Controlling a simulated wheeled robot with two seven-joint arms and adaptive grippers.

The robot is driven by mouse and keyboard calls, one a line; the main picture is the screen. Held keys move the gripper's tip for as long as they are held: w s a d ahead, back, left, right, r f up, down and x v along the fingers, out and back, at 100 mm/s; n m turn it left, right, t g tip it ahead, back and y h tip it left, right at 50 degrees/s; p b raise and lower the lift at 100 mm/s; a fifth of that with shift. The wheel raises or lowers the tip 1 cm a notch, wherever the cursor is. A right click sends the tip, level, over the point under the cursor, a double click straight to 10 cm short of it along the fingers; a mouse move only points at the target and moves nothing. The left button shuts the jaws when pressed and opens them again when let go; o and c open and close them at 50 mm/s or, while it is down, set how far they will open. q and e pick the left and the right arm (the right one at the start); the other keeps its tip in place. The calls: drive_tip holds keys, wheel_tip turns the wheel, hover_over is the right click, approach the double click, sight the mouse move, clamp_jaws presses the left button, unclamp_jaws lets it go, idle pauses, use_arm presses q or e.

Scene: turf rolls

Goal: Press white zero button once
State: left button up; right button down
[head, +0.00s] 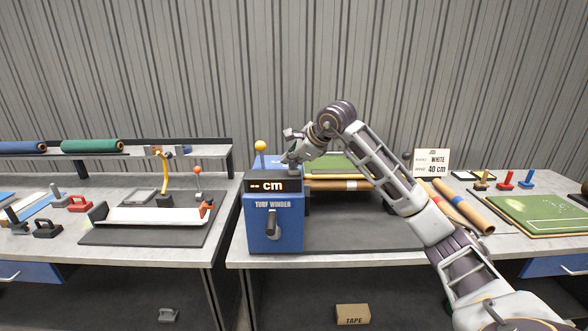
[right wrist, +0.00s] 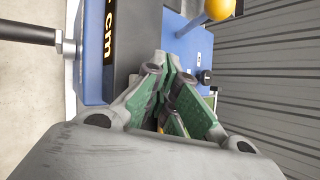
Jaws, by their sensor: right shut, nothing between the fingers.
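The blue turf winder (head: 262,232) stands on the right bench, with a black display (head: 272,186) reading "-- cm" on its upper front. It also shows in the right wrist view (right wrist: 90,62). My right gripper (head: 291,163) is over the top of the winder, just behind the display, with its fingers shut and empty; its green-padded fingers also show in the right wrist view (right wrist: 168,62). I cannot make out the white zero button; the gripper may cover it. Whether the fingertips touch the winder cannot be told. My left gripper is not in view.
An orange-yellow ball-topped lever (head: 260,147) rises from the winder near the gripper, and also shows in the wrist view (right wrist: 219,9). A sign (head: 432,162) reads "WHITE" and "40 cm". Brown rolls (head: 462,206) lie to the right. The dark mat (head: 345,236) has bare room.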

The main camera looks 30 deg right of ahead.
sight(291, 170)
drive_tip(key=shift+r, duration=0.3)
drive_tip(key=shift+r+p, duration=0.25)
drive_tip(key=shift+p, duration=0.05)
drive_tip(key=shift+r+p, duration=0.3)
drive_tip(key=shift+r, duration=0.05)
drive_tip(key=shift+r+p, duration=0.4)
drive_tip(key=shift+r, duration=0.1)
drive_tip(key=shift+r+p, duration=1.25)
drive_tip(key=shift+r, duration=0.4)
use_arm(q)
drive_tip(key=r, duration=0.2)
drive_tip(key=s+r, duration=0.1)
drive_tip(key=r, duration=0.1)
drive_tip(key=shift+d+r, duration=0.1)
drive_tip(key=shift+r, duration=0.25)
